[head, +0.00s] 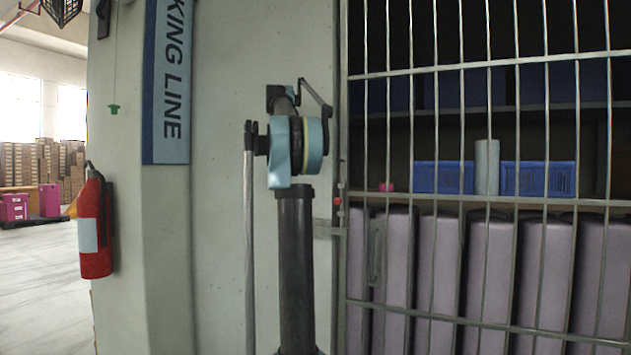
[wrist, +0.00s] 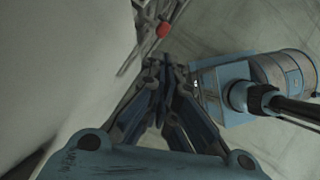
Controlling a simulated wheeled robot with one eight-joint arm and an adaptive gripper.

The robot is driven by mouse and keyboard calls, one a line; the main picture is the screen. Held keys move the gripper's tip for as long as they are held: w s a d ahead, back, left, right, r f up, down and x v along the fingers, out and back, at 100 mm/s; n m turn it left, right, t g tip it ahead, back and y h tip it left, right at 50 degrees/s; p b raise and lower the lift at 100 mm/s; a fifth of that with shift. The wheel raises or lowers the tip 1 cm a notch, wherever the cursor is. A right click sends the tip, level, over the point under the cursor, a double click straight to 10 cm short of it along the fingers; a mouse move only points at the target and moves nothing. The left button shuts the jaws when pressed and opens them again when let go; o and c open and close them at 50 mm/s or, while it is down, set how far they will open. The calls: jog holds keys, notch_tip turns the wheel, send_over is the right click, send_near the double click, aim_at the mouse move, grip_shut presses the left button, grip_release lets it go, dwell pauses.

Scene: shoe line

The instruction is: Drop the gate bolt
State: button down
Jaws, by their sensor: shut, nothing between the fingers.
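The barred gate (head: 492,203) stands at the right in the head view, beside the pale wall. A small red knob (head: 337,201) shows at its left edge, just above a grey latch plate (head: 329,231); it looks like the bolt's handle. In the wrist view the red knob (wrist: 163,30) sits on thin metal bars, just beyond my fingertips. My gripper (wrist: 166,63) is shut and empty, apart from the knob as far as I can tell. In the head view my arm covers much of the wall left of the gate, and I cannot make out the fingers.
Behind the bars are a shelf with blue crates (head: 443,177) and a row of mauve panels (head: 492,270). A red fire extinguisher (head: 94,226) hangs at the left near a blue sign (head: 168,80). Open floor (head: 45,290) lies farther left.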

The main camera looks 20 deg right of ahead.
jog(key=shift+v, duration=0.85)
jog(key=s+a+f+m+t+y, duration=0.1)
jog(key=s+a+f+m, duration=0.3)
jog(key=s+a+f, duration=0.3)
jog(key=s+a+f+m+t+y, duration=0.2)
jog(key=s+a+f+m, duration=0.2)
jog(key=s+f, duration=1.2)
jog(key=s+a+f+m+t+y, duration=0.1)
jog(key=s+a+f+m, duration=0.4)
jog(key=f, duration=2.5)
jog(key=s+a+y, duration=0.1)
jog(key=s+a, duration=0.4)
jog(key=s, duration=0.1)
jog(key=shift+s+t, duration=0.25)
jog(key=shift+t, duration=0.05)
jog(key=shift+w+f, duration=0.2)
jog(key=shift+w, duration=0.25)
